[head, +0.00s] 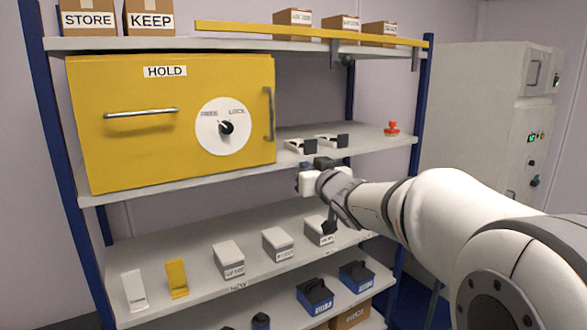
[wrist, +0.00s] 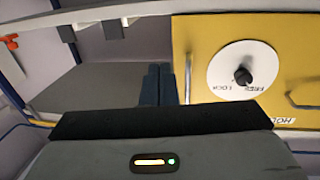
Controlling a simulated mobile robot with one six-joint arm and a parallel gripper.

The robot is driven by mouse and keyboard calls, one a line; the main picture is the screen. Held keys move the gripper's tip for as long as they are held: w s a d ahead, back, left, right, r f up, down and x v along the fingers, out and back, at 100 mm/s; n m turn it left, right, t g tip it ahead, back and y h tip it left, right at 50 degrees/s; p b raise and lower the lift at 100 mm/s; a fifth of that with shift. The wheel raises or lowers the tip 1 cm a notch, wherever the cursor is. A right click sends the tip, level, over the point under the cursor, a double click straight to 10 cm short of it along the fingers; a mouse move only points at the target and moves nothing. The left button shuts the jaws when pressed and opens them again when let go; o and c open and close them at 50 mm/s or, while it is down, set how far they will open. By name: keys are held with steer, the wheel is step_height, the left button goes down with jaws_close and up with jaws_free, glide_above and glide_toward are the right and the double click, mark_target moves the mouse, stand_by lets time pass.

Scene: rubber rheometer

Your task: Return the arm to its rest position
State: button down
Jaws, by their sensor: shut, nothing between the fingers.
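My arm reaches in from the lower right of the head view to the front of the shelf rack. My gripper (head: 322,163) is at the middle shelf's front edge, right of the yellow HOLD box. In the wrist view my gripper's two dark fingers (wrist: 158,84) are together, with nothing between them. The wrist picture is upside down, and the yellow box (wrist: 218,118) with its white FREE/LOCK dial (wrist: 243,68) is to the right of the fingers. My gripper appears apart from the box and its dial.
The yellow box (head: 100,150) has a black knob (head: 227,128) and handles. Two small black-and-white holders (head: 331,141) and a red-orange item (head: 391,128) sit on the middle shelf. Lower shelves hold grey blocks (head: 228,258) and blue bins (head: 314,296). A grey machine (head: 470,115) stands right.

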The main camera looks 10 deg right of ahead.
steer(key=s+d+f+m+g+h, duration=0.1)
steer(key=s+f+g, duration=0.3)
steer(key=s+f, duration=0.3)
steer(key=s+d+f+m+g+h, duration=0.1)
steer(key=s+f+g, duration=0.4)
steer(key=s, duration=1.1)
steer(key=s+d+f+m+g+h, duration=0.1)
steer(key=s+f+g, duration=0.4)
steer(key=s+f, duration=0.5)
steer(key=shift+s+d+f+h, duration=0.2)
steer(key=shift+s+d+h, duration=0.55)
steer(key=shift+h, duration=0.25)
steer(key=shift+w, duration=0.1)
steer(key=c, duration=2.1)
jaws_free()
